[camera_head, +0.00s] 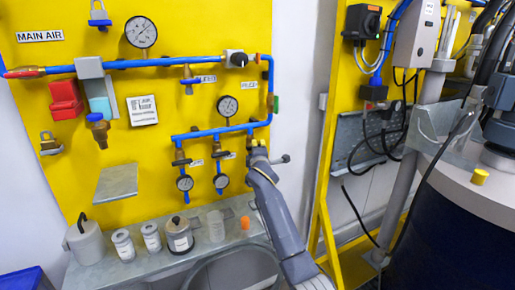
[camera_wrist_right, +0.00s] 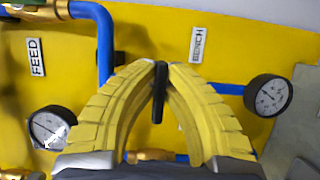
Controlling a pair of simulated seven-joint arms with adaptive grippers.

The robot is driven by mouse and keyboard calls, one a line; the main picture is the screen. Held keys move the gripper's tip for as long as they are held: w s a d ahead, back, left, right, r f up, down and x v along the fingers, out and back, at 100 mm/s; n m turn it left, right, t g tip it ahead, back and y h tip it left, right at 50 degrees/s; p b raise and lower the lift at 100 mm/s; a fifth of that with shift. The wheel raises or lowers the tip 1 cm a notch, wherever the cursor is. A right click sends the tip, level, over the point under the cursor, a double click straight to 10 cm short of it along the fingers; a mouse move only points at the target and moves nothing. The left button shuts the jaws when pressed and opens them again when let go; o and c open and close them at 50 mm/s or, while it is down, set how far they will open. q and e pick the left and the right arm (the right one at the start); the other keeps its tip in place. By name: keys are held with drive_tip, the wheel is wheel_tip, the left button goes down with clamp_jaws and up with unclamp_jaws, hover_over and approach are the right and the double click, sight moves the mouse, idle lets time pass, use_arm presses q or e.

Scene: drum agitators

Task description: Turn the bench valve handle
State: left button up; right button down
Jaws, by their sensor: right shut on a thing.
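The bench valve handle is a thin black bar (camera_wrist_right: 158,105) in the right wrist view, near a tag reading BENCH (camera_wrist_right: 197,45). My right gripper (camera_wrist_right: 161,70) has its two yellow ribbed fingers closed on this bar from both sides. In the head view my right gripper (camera_head: 257,150) is at the lower right of the blue piping on the yellow panel, its grey arm reaching up from below. The handle is hidden or too small to make out there. My left gripper is not in view.
Blue pipes (camera_head: 205,134) and several gauges (camera_head: 228,106) surround the gripper. A grey shelf (camera_head: 170,260) with several containers lies below. A drum (camera_head: 440,240) stands at right.

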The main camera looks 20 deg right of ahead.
idle(0.4)
drive_tip(key=c, duration=1.5)
unclamp_jaws()
drive_tip(key=shift+o, duration=0.2)
drive_tip(key=v, duration=1.2)
